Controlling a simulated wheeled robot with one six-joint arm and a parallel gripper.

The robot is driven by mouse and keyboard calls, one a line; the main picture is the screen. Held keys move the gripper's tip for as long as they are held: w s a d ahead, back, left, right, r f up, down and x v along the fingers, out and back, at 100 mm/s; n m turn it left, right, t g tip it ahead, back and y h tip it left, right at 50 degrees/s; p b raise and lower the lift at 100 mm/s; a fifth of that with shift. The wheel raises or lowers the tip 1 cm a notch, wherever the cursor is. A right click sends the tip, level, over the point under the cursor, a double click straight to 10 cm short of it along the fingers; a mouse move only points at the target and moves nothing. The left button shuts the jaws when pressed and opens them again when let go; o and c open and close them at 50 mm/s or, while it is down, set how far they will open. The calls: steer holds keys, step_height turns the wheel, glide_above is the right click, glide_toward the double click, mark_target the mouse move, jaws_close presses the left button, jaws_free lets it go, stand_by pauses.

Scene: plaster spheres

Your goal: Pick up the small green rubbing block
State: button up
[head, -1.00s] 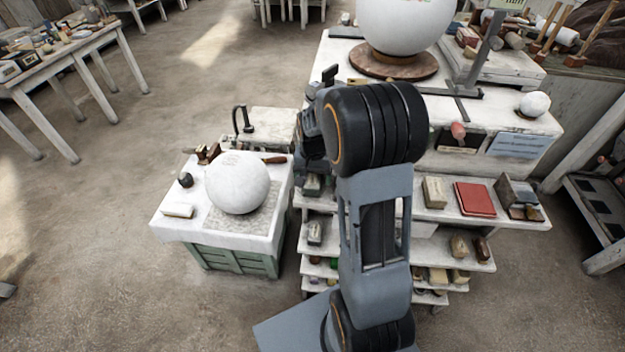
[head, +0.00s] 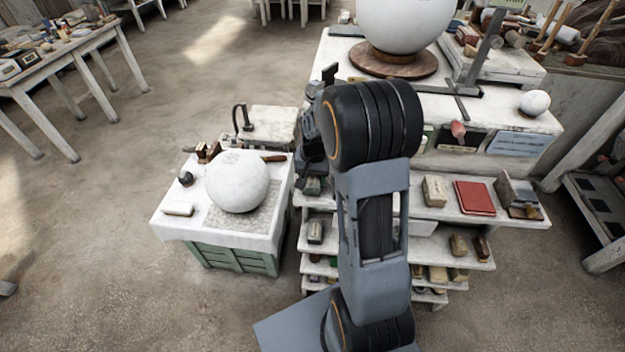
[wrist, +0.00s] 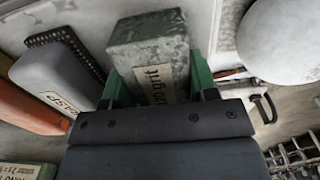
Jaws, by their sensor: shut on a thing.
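In the wrist view, a small speckled grey-green rubbing block (wrist: 150,50) with a pale printed label, partly covered, stands between the green fingers of my gripper (wrist: 160,85). My gripper is shut on it, with a finger at each side. The lower part of the block is hidden behind the dark gripper body. In the head view, my arm covers most of the gripper and I cannot make out the block clearly.
In the wrist view, a grey block (wrist: 55,80) and an orange-red piece (wrist: 25,108) lie close left. Another green labelled block (wrist: 25,171) is at lower left. In the head view, a white sphere (head: 237,181) rests on a low stand beside the stepped shelves (head: 425,212).

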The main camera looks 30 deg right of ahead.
steer(key=shift+c, duration=0.8)
steer(key=shift+r, duration=0.15)
steer(key=shift+w+r, duration=0.1)
steer(key=shift+r, duration=0.6)
steer(key=s+d+r+b, duration=0.2)
steer(key=s+r, duration=0.9)
steer(key=s, duration=0.3)
steer(key=shift+d+r, duration=0.2)
steer(key=shift+d, duration=0.05)
steer(key=o, duration=0.7)
steer(key=shift+c, duration=0.2)
steer(key=c, duration=0.6)
steer(key=shift+o, duration=0.2)
